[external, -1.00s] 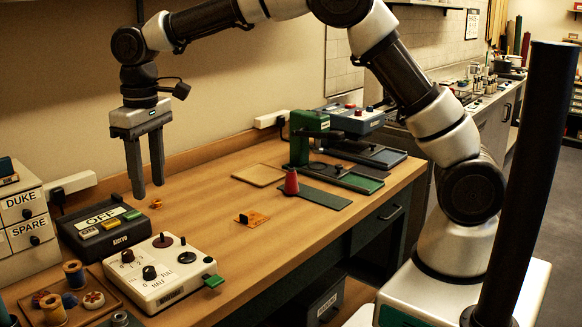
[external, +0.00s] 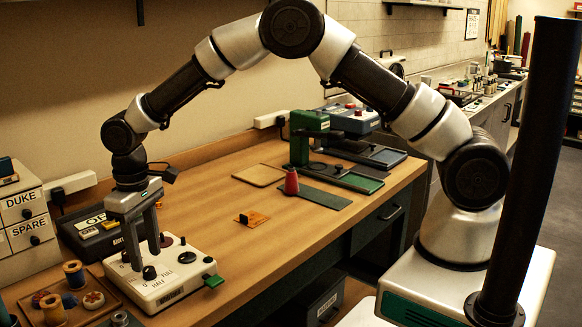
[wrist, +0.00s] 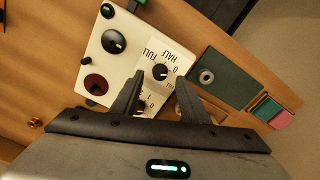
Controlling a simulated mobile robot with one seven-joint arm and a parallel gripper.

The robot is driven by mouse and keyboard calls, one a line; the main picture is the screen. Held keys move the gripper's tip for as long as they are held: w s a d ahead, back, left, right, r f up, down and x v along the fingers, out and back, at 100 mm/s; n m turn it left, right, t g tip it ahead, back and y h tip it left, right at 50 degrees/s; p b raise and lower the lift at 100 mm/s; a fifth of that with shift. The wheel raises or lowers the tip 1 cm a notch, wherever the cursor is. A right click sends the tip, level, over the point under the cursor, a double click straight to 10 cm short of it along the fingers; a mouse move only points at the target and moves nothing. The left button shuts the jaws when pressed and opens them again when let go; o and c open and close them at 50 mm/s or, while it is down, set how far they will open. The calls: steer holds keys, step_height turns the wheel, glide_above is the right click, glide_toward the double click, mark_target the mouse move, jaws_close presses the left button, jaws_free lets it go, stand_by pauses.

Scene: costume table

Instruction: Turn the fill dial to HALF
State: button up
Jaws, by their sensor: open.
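The white control box (external: 165,284) stands on the table at the lower left, and it also shows in the wrist view (wrist: 125,58). The fill dial (external: 149,272) is a small black knob on its near part, with FULL, HALF and 0 printed around it; it also shows in the wrist view (wrist: 160,72). Its exact pointer direction is too small to tell. My gripper (external: 146,261) points down over the box, fingers apart. In the wrist view the fingertips (wrist: 162,78) lie on either side of the dial; contact is not clear. A second, numbered dial is mostly hidden by a finger.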

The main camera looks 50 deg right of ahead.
mark_target(148, 269)
steer(key=shift+f, duration=1.65)
jaws_close()
steer(key=shift+n+b, duration=0.5)
steer(key=shift+n, duration=0.6)
steer(key=n+b, duration=0.1)
steer(key=n, duration=0.2)
steer(key=shift+n, duration=0.3)
steer(key=n, duration=0.5)
steer(key=shift+n+b, duration=0.35)
steer(key=shift+n, duration=0.05)
steer(key=shift+r, duration=0.1)
